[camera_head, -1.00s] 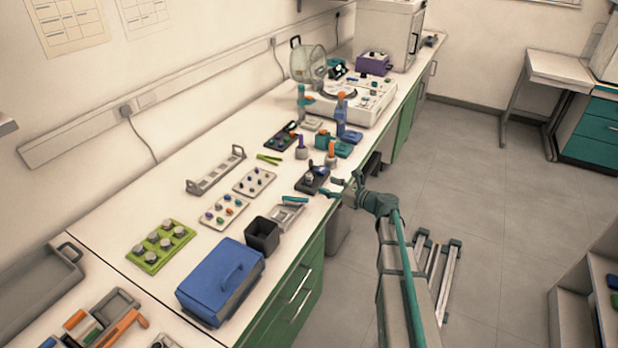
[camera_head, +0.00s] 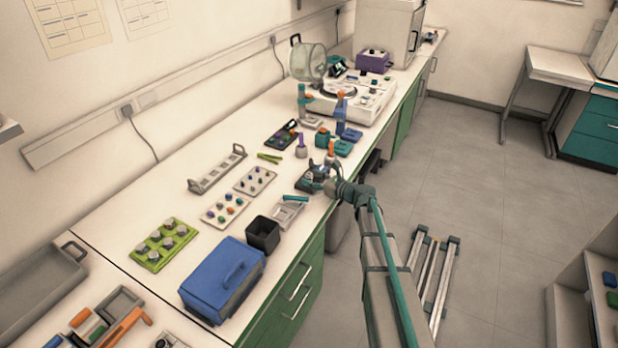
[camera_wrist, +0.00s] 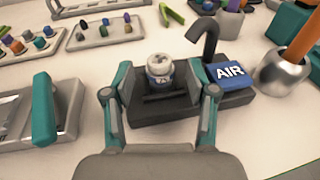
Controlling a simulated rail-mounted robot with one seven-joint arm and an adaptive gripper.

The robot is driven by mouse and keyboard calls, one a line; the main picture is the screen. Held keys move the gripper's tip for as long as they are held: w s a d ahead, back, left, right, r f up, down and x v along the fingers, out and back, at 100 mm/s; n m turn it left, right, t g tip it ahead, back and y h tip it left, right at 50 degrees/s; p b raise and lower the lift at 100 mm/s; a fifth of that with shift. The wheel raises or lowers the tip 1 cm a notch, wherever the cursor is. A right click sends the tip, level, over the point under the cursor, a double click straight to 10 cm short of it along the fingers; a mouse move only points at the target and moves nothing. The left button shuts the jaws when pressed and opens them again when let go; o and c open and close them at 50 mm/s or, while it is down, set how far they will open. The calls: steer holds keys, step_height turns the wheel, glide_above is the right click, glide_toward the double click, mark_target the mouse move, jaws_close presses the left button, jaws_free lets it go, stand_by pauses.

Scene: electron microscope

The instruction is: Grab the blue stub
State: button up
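My gripper (camera_wrist: 160,88) is open, with its two teal and grey fingers wide apart. In the head view my gripper (camera_head: 322,183) is low over the bench's front edge. A second pale tray (camera_wrist: 125,34) holds more small stubs. I cannot tell which is the task's stub.
A metal cup (camera_wrist: 284,78) with an orange-handled tool is farther right. A grey tray with a teal handle (camera_wrist: 44,110) lies left. Bare bench lies in front.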

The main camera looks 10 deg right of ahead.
jaws_close()
